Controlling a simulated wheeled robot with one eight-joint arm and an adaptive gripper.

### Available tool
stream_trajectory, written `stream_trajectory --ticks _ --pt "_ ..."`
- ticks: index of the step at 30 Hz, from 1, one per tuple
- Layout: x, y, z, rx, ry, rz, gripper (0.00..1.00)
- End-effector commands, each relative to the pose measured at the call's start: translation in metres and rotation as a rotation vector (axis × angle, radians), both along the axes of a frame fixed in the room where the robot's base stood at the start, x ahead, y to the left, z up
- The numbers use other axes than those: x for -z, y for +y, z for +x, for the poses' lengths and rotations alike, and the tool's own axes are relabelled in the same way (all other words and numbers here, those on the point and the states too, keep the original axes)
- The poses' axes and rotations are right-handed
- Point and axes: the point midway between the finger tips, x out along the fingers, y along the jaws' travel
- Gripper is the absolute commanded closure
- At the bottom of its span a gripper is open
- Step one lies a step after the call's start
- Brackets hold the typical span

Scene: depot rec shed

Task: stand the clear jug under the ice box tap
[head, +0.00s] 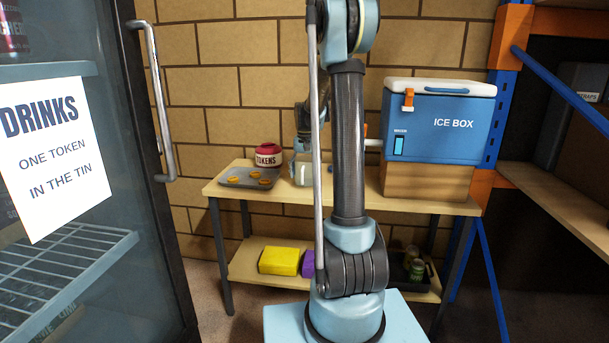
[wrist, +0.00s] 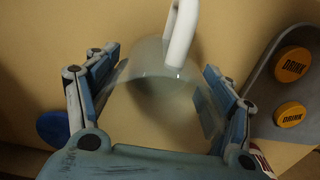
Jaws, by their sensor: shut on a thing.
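The clear jug (wrist: 160,68) with its white handle (wrist: 181,32) sits between the two fingers of my gripper (wrist: 166,92) in the wrist view, and the gripper is shut on it. In the head view the jug (head: 303,171) shows small over the upper board of the bench, partly behind my arm; I cannot tell whether it touches the board. The blue ice box (head: 450,128) with a white lid stands on a wooden block (head: 425,182) at the right of the bench. Its pale tap (head: 373,143) juts out to the left, partly hidden by my arm.
A grey tray (head: 236,182) with orange drink tokens lies left of the jug, close to my right finger in the wrist view (wrist: 262,92). A red tokens tin (head: 268,156) stands behind it. The bench's lower shelf holds a yellow block (head: 279,261). A fridge door (head: 150,200) flanks the left.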

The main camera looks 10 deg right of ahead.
Motion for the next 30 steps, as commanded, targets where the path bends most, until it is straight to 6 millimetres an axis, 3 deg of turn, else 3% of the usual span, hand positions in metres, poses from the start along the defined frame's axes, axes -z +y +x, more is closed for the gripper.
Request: stream_trajectory --ticks 3,4,6,20,25,30 --pt "0.002 0.000 0.000 0.000 0.000 0.000 0.69" --pt "0.002 0.000 0.000 0.000 0.000 0.000 0.19" --pt "0.001 0.000 0.000 0.000 0.000 0.000 0.05" --pt "-0.001 0.000 0.000 -0.001 0.000 0.000 0.05" --pt "-0.018 0.000 0.000 -0.001 0.000 0.000 0.05" --pt "-0.049 0.001 0.000 -0.001 0.000 0.000 0.05"
